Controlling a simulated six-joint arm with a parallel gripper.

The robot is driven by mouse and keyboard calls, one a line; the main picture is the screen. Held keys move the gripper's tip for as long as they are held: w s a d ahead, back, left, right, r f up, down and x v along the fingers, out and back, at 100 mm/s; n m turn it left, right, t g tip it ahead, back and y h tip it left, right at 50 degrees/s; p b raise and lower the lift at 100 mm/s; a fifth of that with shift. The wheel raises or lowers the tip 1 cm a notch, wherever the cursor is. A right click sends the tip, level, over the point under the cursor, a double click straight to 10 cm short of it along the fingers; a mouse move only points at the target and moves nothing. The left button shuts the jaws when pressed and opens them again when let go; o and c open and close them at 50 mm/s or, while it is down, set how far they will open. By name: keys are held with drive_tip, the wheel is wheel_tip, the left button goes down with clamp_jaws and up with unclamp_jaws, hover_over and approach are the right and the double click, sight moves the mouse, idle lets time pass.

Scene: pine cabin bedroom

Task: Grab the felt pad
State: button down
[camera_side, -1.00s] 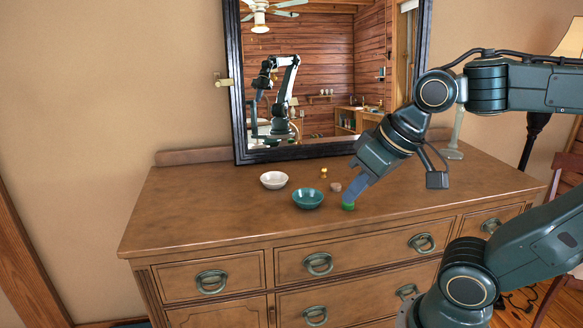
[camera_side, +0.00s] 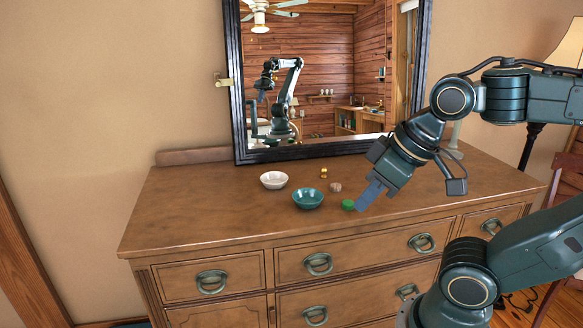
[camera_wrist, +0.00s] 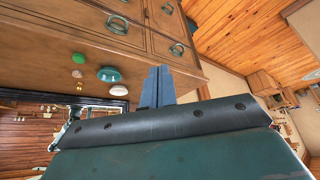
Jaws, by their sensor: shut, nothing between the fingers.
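The felt pad, which I take to be the small green round piece (camera_side: 348,205), lies on the dresser top near its front edge. It also shows in the wrist view (camera_wrist: 78,58), well to the left of my fingers. My gripper (camera_side: 361,208) is shut and empty, its fingers pointing down and left just to the right of the pad in the side view. In the wrist view the two fingers (camera_wrist: 157,70) are together with nothing between them. The side view does not settle how high the fingertips are above the dresser.
A teal bowl (camera_side: 308,199) stands left of the pad, with a white bowl (camera_side: 274,180) behind it. A brownish stone-like piece (camera_side: 335,187) and a small gold piece (camera_side: 323,173) lie behind the pad. A black-framed mirror (camera_side: 240,110) stands at the back. The dresser's left side (camera_side: 190,215) is clear.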

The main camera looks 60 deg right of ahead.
drive_tip(key=c, duration=0.9)
unclamp_jaws()
drive_tip(key=shift+c, duration=0.2)
drive_tip(key=n+g, duration=0.2)
drive_tip(key=g, duration=0.2)
hover_over(348, 202)
drive_tip(key=shift+s+f, duration=0.2)
drive_tip(key=shift+f, duration=3.05)
drive_tip(key=shift+s+f, duration=0.2)
drive_tip(key=shift+f, duration=3)
drive_tip(key=shift+w+f, duration=0.15)
drive_tip(key=shift+f, duration=1.15)
drive_tip(key=shift+w+f, duration=0.1)
drive_tip(key=shift+f, duration=1.2)
